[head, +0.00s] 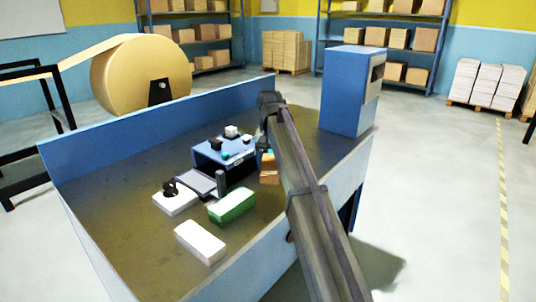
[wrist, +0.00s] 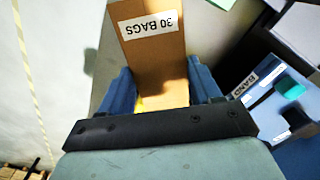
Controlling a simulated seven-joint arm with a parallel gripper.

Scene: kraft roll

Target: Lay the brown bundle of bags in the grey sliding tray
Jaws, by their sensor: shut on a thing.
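The brown bundle of bags (head: 268,175) carries a white label reading "30 BAGS", upside down in the wrist view (wrist: 155,50). My gripper (wrist: 162,85) is shut on it, with a blue finger on each side. In the head view my arm partly covers the gripper and bundle, just right of the blue banding machine (head: 224,157). Whether the bundle touches the table is unclear. The grey sliding tray (head: 197,184) sticks out at the machine's front left and looks empty. The machine also shows at the right of the wrist view, labelled "BAND" (wrist: 245,84).
A blue cabinet (head: 350,90) stands at the table's right end. The table's left part is clear.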

